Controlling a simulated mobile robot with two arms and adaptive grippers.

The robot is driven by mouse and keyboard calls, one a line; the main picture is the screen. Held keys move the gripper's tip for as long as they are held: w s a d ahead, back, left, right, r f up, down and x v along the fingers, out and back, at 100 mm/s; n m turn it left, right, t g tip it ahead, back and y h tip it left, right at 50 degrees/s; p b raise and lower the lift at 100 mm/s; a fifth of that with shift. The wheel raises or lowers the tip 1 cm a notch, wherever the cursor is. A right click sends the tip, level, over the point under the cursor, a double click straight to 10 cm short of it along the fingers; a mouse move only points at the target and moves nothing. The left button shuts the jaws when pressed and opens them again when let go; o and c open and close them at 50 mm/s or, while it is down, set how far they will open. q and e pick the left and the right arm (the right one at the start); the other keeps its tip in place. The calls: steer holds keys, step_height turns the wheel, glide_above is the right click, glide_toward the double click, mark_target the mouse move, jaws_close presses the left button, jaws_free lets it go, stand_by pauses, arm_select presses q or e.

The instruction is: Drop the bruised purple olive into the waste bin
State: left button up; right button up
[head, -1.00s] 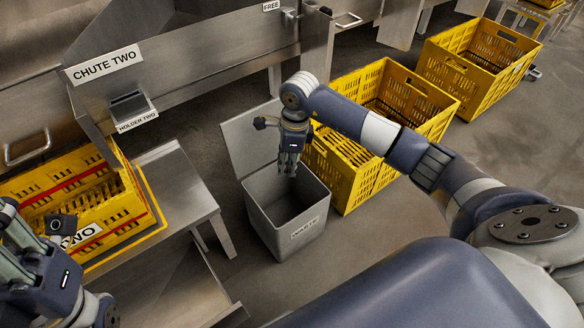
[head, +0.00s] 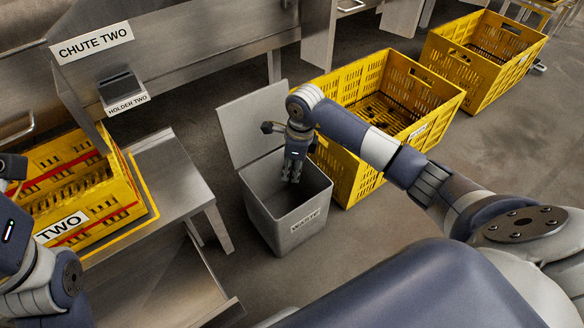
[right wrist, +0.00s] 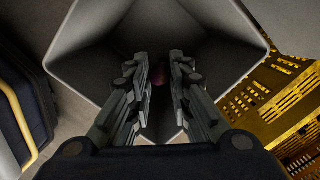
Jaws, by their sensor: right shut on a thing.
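The grey waste bin (head: 275,228) stands on the floor with its lid (head: 248,122) tipped up behind it. Its front carries a WASTE label. My right gripper (head: 292,178) points down at the bin's open mouth, with its fingertips over the opening. In the right wrist view my right gripper (right wrist: 161,72) is shut on the purple olive (right wrist: 159,76), a small dark purple shape mostly hidden between the fingers. The bin's inner wall (right wrist: 95,35) surrounds the fingertips in that view. My left gripper's body (head: 10,232) is cut off at the left edge, and its fingers cannot be seen.
A yellow crate (head: 350,170) stands right of the bin, close to it. Another yellow crate (head: 455,80) is farther back. A yellow crate labelled TWO (head: 95,225) sits on a steel stand (head: 178,190) at left, below chute two (head: 190,65). Floor in front of the bin is clear.

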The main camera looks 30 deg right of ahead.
steer(key=shift+f, duration=0.1)
steer(key=o, duration=0.7)
steer(key=shift+o, duration=0.2)
step_height(320, 180, up, 12)
steer(key=d, duration=0.1)
steer(key=shift+s, duration=0.45)
steer(key=shift+d+f, duration=0.1)
